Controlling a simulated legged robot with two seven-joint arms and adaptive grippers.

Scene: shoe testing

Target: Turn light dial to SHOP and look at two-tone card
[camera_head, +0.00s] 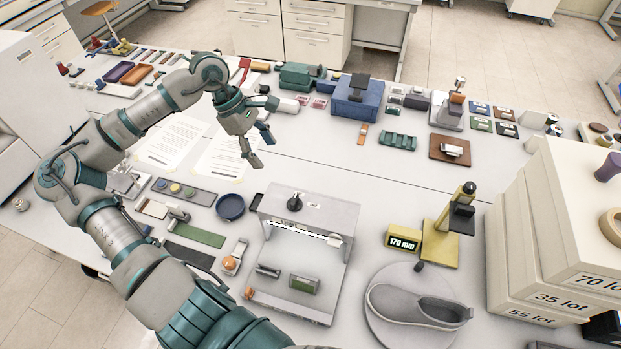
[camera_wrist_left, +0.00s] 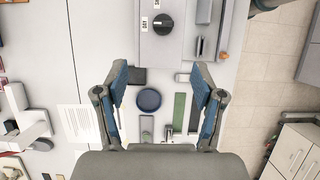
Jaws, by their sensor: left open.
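The light dial is a black round knob (camera_head: 294,203) on top of a grey light box (camera_head: 315,214) in the middle of the bench. In the left wrist view the dial (camera_wrist_left: 163,24) shows at the top, with small white labels beside it. My left gripper (camera_head: 261,150) is open and empty, above the bench and behind the box, apart from the dial. Its spread fingers (camera_wrist_left: 158,70) show in the wrist view, below the dial. I cannot surely pick out the two-tone card. My right gripper is out of view.
A blue round dish (camera_head: 230,207) lies left of the box. A grey shoe (camera_head: 415,305) rests on a round plate at the front right, near a yellow gauge (camera_head: 440,243). Stacked lot boxes (camera_head: 560,220) stand at the right. Paper sheets (camera_head: 222,155) lie behind the dish.

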